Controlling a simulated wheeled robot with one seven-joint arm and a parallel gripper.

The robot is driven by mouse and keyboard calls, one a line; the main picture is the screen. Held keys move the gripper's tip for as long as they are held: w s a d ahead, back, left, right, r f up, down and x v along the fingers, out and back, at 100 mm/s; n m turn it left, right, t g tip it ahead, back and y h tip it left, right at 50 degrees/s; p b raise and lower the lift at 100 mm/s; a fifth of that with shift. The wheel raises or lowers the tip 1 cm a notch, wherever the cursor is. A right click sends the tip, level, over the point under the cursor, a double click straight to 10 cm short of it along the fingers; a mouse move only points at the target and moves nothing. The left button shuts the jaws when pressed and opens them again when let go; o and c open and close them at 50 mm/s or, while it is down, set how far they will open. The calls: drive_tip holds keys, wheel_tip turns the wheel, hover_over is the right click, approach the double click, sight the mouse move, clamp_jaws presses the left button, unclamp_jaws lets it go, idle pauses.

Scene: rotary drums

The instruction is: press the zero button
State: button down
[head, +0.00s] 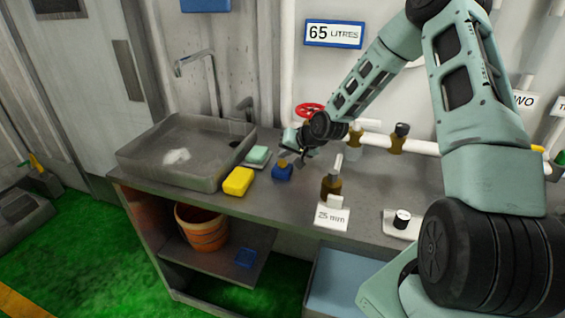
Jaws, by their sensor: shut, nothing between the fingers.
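My gripper (299,158) is shut and empty over the back part of the grey bench, small and partly dark in this view. It is just above and to the right of a small blue block-like object (282,173) with a brownish top. I cannot tell whether the fingertips touch it. No button marked zero can be read. A white plate with a black-sided round knob (402,219) lies on the bench at the right, well apart from my gripper; I cannot tell whether it is a button.
A brown bottle (331,186) stands behind a "25 mm" card (331,217). A red valve wheel (309,111) and pipes are behind.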

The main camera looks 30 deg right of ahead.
sight(285, 163)
drive_tip(key=shift+f, duration=0.1)
drive_tip(key=shift+f, duration=0.35)
drive_tip(key=shift+f+b, duration=0.55)
drive_tip(key=shift+b, duration=0.1)
idle(0.6)
drive_tip(key=shift+r+p, duration=0.85)
drive_tip(key=shift+r, duration=0.15)
wheel_tip(285, 163, up, 5)
drive_tip(key=p, duration=0.4)
drive_tip(key=shift+a, duration=0.1)
idle(0.8)
